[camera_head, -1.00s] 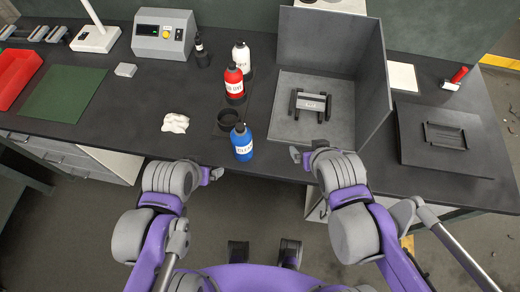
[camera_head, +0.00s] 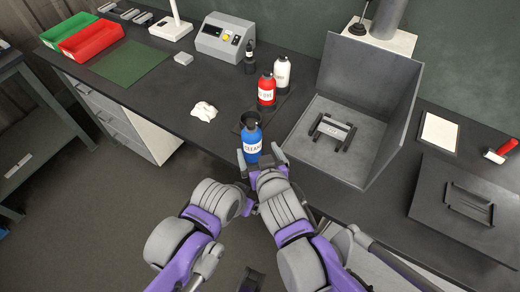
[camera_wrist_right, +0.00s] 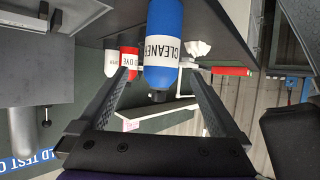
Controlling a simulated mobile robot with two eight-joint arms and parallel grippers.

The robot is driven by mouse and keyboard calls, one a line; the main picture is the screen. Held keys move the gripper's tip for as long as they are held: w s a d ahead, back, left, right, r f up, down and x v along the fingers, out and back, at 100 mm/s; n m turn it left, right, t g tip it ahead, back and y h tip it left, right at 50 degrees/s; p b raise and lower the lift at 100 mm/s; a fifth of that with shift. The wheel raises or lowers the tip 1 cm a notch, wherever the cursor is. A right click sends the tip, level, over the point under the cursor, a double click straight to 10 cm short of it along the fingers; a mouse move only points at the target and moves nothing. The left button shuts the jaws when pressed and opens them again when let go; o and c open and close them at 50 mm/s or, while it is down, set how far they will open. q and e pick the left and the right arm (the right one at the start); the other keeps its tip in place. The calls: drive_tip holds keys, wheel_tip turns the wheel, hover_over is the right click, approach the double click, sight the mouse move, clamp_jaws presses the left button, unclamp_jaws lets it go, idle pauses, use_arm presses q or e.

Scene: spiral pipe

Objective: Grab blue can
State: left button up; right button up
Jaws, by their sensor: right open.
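The blue can (camera_head: 251,140), with a white CLEANER label, stands at the front edge of the dark bench. My right gripper (camera_head: 260,158) is open just in front of it, with a fingertip toward each side of the can. In the right wrist view, where the picture is upside down, the blue can (camera_wrist_right: 165,22) shows between the two open fingers (camera_wrist_right: 160,95). I cannot tell whether they touch it. My left gripper (camera_head: 246,205) is low, in front of the bench and close to my right arm; its fingers are not clear.
A red bottle (camera_head: 266,90) and a white bottle (camera_head: 282,72) stand behind the can, with a small dark bottle (camera_head: 249,60) farther back. A crumpled white cloth (camera_head: 204,111) lies to the left. A grey open box (camera_head: 352,155) stands to the right.

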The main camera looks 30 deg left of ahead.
sight(253, 144)
drive_tip(key=x, duration=0.5)
drive_tip(key=shift+a, duration=0.3)
drive_tip(key=shift+r+b+x, duration=0.2)
drive_tip(key=shift+b+x, duration=0.1)
drive_tip(key=shift+x, duration=2.6)
drive_tip(key=shift+w, duration=0.1)
drive_tip(key=shift+c, duration=0.2)
clamp_jaws()
